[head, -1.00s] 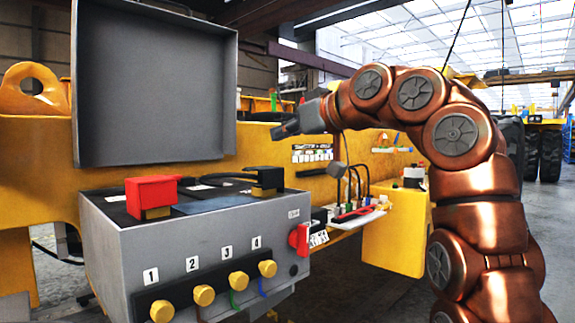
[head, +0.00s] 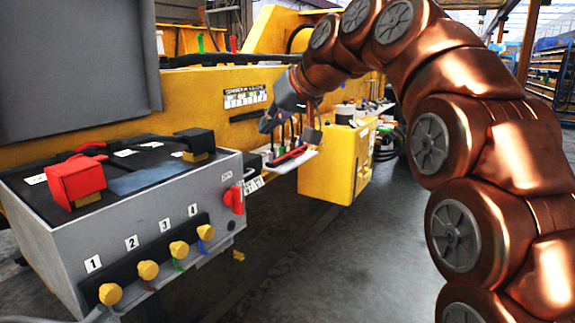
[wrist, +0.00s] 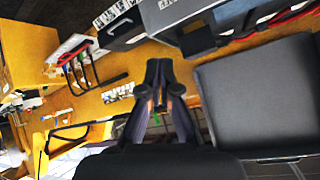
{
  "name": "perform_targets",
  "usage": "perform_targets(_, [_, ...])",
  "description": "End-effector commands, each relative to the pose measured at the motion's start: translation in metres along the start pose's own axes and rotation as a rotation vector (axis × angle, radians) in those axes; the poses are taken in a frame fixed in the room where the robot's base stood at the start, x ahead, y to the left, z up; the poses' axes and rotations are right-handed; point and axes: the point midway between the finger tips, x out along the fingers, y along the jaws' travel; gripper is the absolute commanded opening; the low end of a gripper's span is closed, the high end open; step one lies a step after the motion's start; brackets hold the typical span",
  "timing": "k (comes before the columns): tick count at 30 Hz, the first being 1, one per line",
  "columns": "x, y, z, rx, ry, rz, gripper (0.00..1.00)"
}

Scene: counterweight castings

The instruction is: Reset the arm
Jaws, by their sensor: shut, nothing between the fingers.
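My copper-coloured arm reaches in from the right in the head view. My gripper (head: 268,124) is at its end, in front of the yellow machine frame and to the right of the grey control box (head: 160,217). In the wrist view my gripper (wrist: 158,88) has its two dark fingers together, with nothing between them. It is clear of the things around it, as far as I can tell.
The control box has a raised lid (head: 75,65), a red block (head: 76,181), a red switch (head: 234,199) and several yellow knobs. A small shelf (head: 298,158) holds cables and a red-handled tool. A yellow cabinet (head: 335,165) stands beside it. Floor at lower centre is clear.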

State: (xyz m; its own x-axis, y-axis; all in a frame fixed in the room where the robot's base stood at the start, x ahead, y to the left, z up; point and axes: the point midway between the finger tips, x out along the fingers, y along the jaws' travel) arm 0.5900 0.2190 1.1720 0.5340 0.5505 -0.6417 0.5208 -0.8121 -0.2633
Motion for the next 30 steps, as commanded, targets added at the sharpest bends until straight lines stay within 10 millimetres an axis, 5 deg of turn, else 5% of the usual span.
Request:
perform_targets(14, [-0.051, 0.037, 0.110, 0.215, -0.279, 0.166, 0.00])
perform_targets(30, [-0.134, 0.041, 0.283, 0.384, -0.612, 0.338, 0.00])
